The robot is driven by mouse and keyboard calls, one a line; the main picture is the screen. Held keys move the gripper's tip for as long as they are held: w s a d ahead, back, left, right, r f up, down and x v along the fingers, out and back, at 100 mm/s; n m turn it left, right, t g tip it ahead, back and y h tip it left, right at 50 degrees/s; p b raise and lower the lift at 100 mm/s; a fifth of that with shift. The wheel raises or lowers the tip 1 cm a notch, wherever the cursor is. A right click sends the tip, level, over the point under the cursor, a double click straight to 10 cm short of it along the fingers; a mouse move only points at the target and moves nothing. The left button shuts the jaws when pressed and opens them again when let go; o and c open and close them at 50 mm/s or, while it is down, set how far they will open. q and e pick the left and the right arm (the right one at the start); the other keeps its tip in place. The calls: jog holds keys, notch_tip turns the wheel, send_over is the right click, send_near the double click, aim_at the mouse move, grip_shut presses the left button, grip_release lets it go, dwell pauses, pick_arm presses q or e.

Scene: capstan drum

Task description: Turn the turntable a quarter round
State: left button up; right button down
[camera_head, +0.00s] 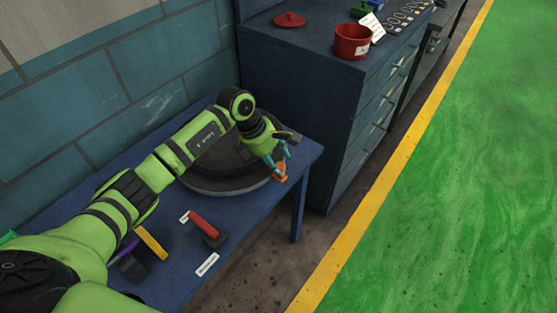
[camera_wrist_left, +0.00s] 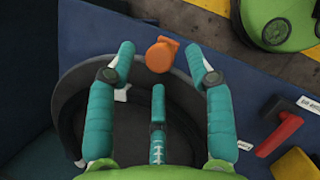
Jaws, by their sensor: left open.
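The turntable (camera_head: 215,186) is a dark round disc with a raised rim on the blue table, partly hidden behind my left arm. In the left wrist view its dark round top (camera_wrist_left: 128,128) lies under my fingers. An orange knob (camera_head: 280,177) sits at its near right edge; it also shows in the left wrist view (camera_wrist_left: 160,55). My left gripper (camera_head: 277,160) has teal fingers and is open over that edge. In the left wrist view the knob lies between the spread fingertips, with gaps at both sides. I cannot tell its height relative to them. My right gripper is not in view.
On the blue table (camera_head: 233,233) are a red-handled lever (camera_head: 203,226), a yellow bar (camera_head: 151,243) and a white label (camera_head: 207,264). A dark blue cabinet (camera_head: 290,110) with a red pot (camera_head: 352,41) stands behind right. The green floor (camera_head: 450,200) is clear.

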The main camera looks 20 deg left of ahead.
pick_arm(q)
jog(key=shift+x, duration=1)
grip_shut()
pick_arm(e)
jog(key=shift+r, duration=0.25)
pick_arm(q)
jog(key=shift+w, duration=0.15)
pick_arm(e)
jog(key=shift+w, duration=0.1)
